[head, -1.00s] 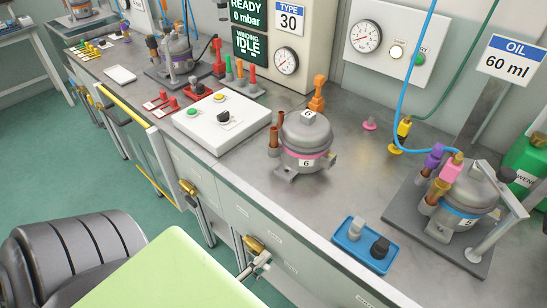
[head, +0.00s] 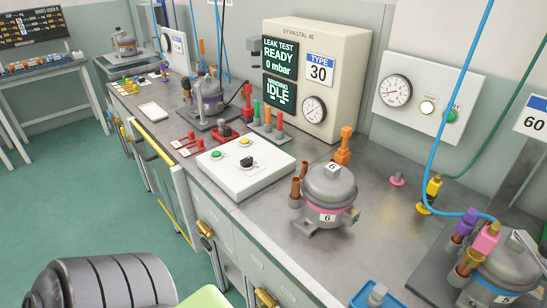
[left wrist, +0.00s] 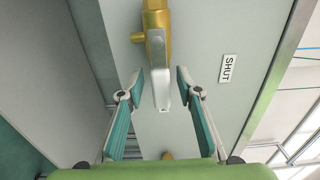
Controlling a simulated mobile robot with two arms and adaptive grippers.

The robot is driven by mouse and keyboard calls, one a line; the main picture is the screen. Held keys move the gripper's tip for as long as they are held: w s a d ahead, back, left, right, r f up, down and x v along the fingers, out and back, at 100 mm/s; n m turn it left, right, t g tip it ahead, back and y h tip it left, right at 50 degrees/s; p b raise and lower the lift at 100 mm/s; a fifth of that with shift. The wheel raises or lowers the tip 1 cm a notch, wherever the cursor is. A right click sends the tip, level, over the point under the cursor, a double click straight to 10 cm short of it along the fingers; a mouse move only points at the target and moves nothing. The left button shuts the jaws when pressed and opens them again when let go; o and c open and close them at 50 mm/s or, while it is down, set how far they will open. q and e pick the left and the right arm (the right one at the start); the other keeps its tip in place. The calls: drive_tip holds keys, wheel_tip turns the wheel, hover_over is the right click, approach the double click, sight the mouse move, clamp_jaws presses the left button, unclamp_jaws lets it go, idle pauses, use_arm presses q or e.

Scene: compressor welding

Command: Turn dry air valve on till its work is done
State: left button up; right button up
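In the left wrist view a valve has a brass body (left wrist: 155,20) and a grey lever (left wrist: 158,70) pointing down the picture. A "SHUT" label (left wrist: 229,68) is beside it. My left gripper (left wrist: 159,84) is open, with a fingertip on each side of the lever's end; I see gaps, though depth is unclear. The head view shows two brass valves on the bench front, one left (head: 205,230) and one at the bottom edge (head: 265,298). I cannot tell which one the wrist view shows. My right gripper is not in view.
On the bench are a white control box (head: 240,180), a compressor marked 6 (head: 328,195), a leak tester (head: 330,60) reading READY and IDLE, and a wall gauge panel (head: 450,80). A yellow rail (head: 155,150) runs along the front. The green floor at left is clear.

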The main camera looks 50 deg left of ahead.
use_arm(q)
drive_tip(key=s, duration=1.2)
drive_tip(key=shift+a, duration=0.25)
idle(0.5)
drive_tip(key=d+f+n+g, duration=0.3)
drive_tip(key=f+n+g, duration=0.15)
drive_tip(key=f, duration=0.75)
drive_tip(key=d+f+n+g, duration=0.2)
drive_tip(key=f+n+g, duration=0.3)
drive_tip(key=f, duration=0.7)
drive_tip(key=s+f+n+g+p, duration=0.1)
drive_tip(key=s+f+n+g, duration=0.5)
drive_tip(key=s+f, duration=0.4)
drive_tip(key=shift+s+a+f+g+y, duration=0.15)
drive_tip(key=shift+s+f+g+y, duration=0.15)
drive_tip(key=shift+g, duration=0.45)
drive_tip(key=shift+w+n, duration=0.1)
drive_tip(key=shift+n, duration=0.15)
idle(1.6)
